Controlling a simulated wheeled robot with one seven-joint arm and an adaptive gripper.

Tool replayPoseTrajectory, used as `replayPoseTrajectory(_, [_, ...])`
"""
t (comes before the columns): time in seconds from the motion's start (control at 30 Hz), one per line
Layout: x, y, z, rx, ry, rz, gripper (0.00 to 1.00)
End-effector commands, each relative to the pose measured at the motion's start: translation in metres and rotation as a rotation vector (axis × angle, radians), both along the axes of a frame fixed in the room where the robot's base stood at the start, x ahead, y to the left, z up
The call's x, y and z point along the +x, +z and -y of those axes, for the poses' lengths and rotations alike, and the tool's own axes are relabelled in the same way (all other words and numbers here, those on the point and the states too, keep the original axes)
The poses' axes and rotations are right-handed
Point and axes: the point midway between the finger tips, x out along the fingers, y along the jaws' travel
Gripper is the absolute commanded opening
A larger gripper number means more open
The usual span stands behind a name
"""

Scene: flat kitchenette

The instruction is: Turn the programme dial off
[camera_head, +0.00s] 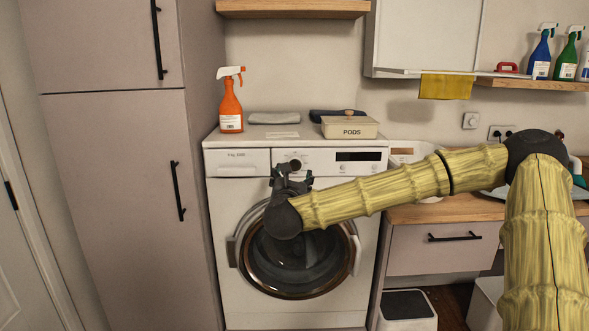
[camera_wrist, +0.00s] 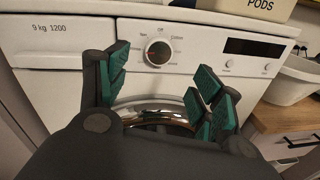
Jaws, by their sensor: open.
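The programme dial (camera_wrist: 158,53) is a round dark knob with a pale ring on the white front panel of the washing machine (camera_head: 230,200). Small labels circle it, with what looks like "Off" at the top. A faint reddish mark shows on the dial's left side; I cannot tell its exact setting. My gripper (camera_head: 294,175) is in front of the panel, just below the dial in the head view. In the wrist view my gripper (camera_wrist: 163,66) is open and empty, its green-padded fingers left and right of the dial, apparently short of touching it.
The machine's round glass door (camera_head: 290,262) is below my gripper. An orange spray bottle (camera_head: 231,103), a pods box (camera_head: 350,127) and folded cloths stand on top. A tall cabinet (camera_head: 120,180) is at left, a wooden counter (camera_head: 440,209) at right.

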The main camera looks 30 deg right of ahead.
Motion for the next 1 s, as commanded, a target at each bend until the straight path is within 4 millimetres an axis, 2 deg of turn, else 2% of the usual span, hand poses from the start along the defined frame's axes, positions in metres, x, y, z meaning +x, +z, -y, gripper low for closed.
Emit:
replayPoseTrajectory(0.4, [0.052, 0.001, 0.039, -0.003, 0.0, -0.004, 0.66])
replayPoseTrajectory(0.6, [0.07, 0.0, 0.052, -0.004, 0.002, -0.003, 0.66])
replayPoseTrajectory(1.0, [0.078, -0.001, 0.058, -0.004, 0.002, -0.003, 0.66])
